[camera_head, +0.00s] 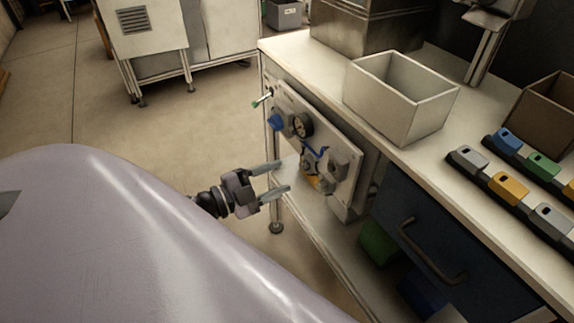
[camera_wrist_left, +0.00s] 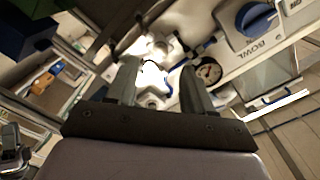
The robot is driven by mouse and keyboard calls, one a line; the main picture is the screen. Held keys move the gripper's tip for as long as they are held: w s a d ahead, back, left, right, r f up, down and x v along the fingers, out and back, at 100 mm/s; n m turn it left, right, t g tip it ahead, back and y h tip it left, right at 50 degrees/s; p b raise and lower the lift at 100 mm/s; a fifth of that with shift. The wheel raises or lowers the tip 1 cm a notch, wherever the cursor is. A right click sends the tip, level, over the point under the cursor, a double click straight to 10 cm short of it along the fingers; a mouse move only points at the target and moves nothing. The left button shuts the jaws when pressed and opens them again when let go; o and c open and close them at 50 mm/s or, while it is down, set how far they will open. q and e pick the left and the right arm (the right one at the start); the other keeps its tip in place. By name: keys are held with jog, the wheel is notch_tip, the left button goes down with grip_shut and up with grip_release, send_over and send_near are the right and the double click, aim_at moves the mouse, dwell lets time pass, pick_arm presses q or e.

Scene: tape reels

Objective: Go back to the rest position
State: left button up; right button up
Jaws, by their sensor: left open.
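My left gripper (camera_head: 272,180) is open and empty in the head view, in front of the panel (camera_head: 325,135) on the workbench's left end. Its two fingers point right toward the panel and look apart from it, though the exact gap is hard to tell. In the left wrist view the spread fingers (camera_wrist_left: 158,82) frame a bright white fitting (camera_wrist_left: 150,80) on the panel, with nothing held between them. A gauge (camera_wrist_left: 209,71) and a blue knob (camera_wrist_left: 256,20) labelled BOWL show beside them. My right gripper is in neither view.
The workbench (camera_head: 430,155) carries a white open bin (camera_head: 400,95), a brown box (camera_head: 545,105) and rows of coloured blocks (camera_head: 508,187). A blue drawer with a handle (camera_head: 432,250) is below. Open floor (camera_head: 190,130) lies left of the bench, with a grey cabinet (camera_head: 150,30) behind.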

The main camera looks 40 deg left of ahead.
pick_arm(q)
jog(key=shift+v, duration=0.85)
jog(key=s+d+f+n+g+y+p, duration=0.4)
jog(key=s+d+n+g+p, duration=0.2)
jog(key=s+d+n+p, duration=0.4)
jog(key=s+d+n, duration=0.1)
jog(key=d+n, duration=0.1)
jog(key=shift+d+y, duration=0.3)
jog(key=shift+d, duration=0.05)
dwell(0.7)
dwell(0.4)
